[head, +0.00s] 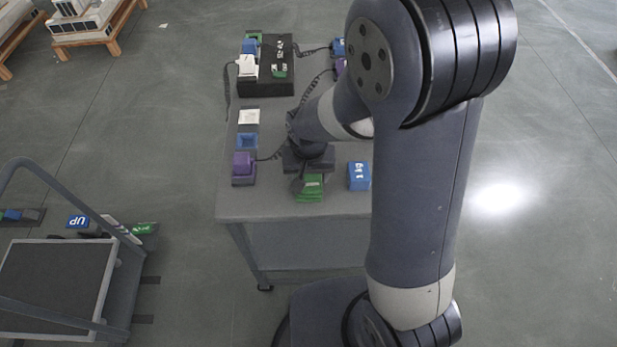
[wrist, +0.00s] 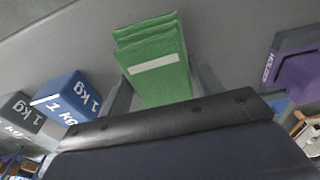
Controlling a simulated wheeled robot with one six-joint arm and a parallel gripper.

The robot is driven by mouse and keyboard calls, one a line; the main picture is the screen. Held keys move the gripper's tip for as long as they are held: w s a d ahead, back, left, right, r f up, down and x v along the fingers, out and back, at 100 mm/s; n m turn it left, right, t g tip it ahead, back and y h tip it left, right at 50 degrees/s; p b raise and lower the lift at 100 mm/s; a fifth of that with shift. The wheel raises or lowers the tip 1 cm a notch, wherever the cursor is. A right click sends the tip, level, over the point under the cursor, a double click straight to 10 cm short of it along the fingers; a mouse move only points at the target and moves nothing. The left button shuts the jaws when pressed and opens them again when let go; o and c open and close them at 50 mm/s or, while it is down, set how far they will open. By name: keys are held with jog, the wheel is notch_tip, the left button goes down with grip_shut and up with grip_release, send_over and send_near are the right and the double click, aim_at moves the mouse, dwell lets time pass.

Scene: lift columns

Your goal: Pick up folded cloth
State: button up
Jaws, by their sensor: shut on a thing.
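The folded cloth (wrist: 158,82) is green with a white stripe and several stacked layers. In the wrist view it sits between the two fingers of my gripper (wrist: 160,92), which is shut on it. In the head view the green cloth (head: 311,190) shows near the front edge of the grey table, just below my gripper (head: 309,172). My wrist hides the upper part of the cloth there. I cannot tell whether the cloth touches the tabletop.
A blue 1 kg block (head: 359,176) stands right of the cloth. A purple block (head: 243,164) in a holder stands left. A black box (head: 266,84) lies at the table's back. A cart (head: 118,275) stands on the floor at left. My arm hides the table's right side.

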aim_at(309, 176)
jog(key=shift+c, duration=1)
notch_tip(309, 176, up, 10)
jog(key=o, duration=0.3)
jog(key=shift+c, duration=1.1)
